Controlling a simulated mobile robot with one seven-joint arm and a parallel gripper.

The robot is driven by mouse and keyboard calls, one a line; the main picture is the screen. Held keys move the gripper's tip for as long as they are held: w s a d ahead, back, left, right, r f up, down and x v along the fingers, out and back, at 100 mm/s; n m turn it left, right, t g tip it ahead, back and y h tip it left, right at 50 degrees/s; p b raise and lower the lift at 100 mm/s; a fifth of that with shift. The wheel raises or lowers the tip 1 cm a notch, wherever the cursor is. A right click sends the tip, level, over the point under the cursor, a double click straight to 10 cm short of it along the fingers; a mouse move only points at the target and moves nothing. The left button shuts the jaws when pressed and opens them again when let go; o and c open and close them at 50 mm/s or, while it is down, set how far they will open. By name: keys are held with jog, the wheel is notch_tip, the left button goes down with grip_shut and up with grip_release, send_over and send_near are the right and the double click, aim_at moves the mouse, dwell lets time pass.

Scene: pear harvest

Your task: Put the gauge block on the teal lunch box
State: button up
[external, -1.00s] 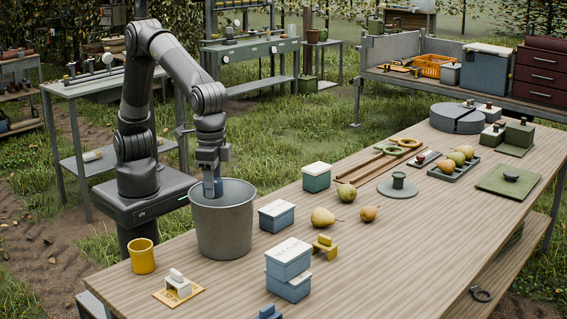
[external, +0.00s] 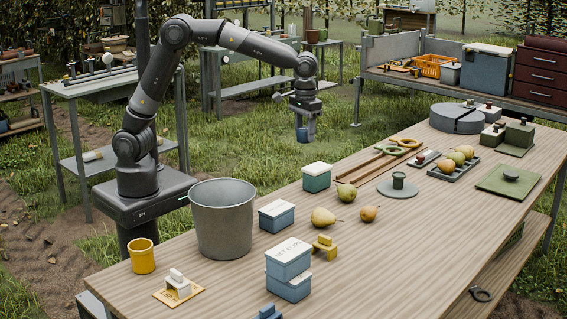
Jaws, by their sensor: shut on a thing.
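My gripper (external: 304,126) is raised over the grass behind the table and points down. It is shut on a small blue block (external: 302,134), which appears to be the gauge block; the fingers partly hide it. The teal lunch box (external: 317,180), with a white lid, stands upright near the table's back edge. My gripper is above and slightly left of it in the picture, clearly apart from it. Its lid is bare.
A grey bucket (external: 222,222) stands at the left, beside a yellow cup (external: 143,256). Blue lunch boxes (external: 277,217) (external: 289,260) stand in front, two of them stacked. Loose pears (external: 323,217) lie close to the teal box. The table's right front is mostly clear.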

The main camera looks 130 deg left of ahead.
jog(key=s+a+n, duration=0.2)
jog(key=s+a, duration=0.3)
jog(key=a, duration=0.2)
send_over(317, 166)
jog(key=shift+m, duration=0.3)
jog(key=f, duration=1.2)
jog(key=shift+w+d, duration=0.2)
jog(key=shift+a+f, duration=0.1)
jog(key=shift+f, duration=1.9)
jog(key=shift+f, duration=0.15)
jog(key=o, duration=1)
